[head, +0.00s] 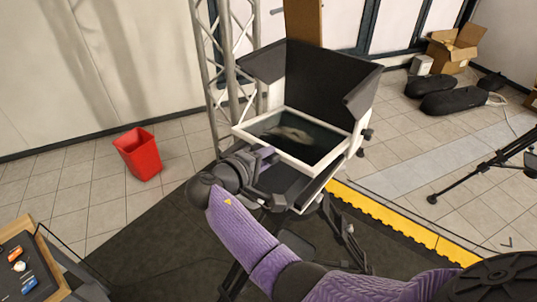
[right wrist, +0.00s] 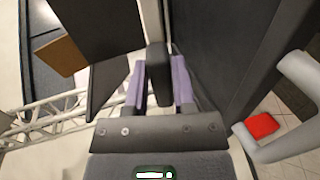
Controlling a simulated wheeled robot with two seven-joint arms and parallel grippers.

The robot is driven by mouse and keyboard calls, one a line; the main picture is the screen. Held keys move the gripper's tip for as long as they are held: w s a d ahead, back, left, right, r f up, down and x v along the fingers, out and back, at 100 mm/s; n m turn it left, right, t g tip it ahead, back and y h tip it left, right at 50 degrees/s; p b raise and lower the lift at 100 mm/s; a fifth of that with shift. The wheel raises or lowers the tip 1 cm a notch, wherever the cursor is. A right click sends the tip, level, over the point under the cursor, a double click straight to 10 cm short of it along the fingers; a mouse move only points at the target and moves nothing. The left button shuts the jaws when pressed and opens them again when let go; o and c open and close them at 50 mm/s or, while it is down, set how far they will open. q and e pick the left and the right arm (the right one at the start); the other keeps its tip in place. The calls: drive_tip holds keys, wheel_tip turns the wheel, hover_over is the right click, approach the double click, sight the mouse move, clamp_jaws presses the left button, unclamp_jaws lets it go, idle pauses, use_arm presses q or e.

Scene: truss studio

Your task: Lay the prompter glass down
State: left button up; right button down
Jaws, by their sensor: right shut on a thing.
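The prompter glass (head: 322,164) is a dark pane in a white frame. In the head view it lies nearly flat, slightly tilted, in front of the black hood (head: 322,80) and above the dark lower part of the prompter. I cannot tell whether its whole frame rests on that part. My right gripper (head: 264,154) is at the frame's near left edge. In the right wrist view its purple fingers (right wrist: 158,82) are shut on a dark grip piece (right wrist: 158,70) of the glass. My left gripper is not in view.
A silver truss (head: 217,75) stands close behind and left of the prompter. A red bin (head: 138,154) is on the floor at left. A control box (head: 22,262) is at bottom left. Black bags (head: 452,101), a cardboard box (head: 452,48) and a tripod (head: 490,170) are at right.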

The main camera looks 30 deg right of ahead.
drive_tip(key=shift+s+a+f, duration=0.1)
drive_tip(key=shift+f, duration=0.55)
drive_tip(key=shift+s+f, duration=0.1)
drive_tip(key=shift+c, duration=2.4)
unclamp_jaws()
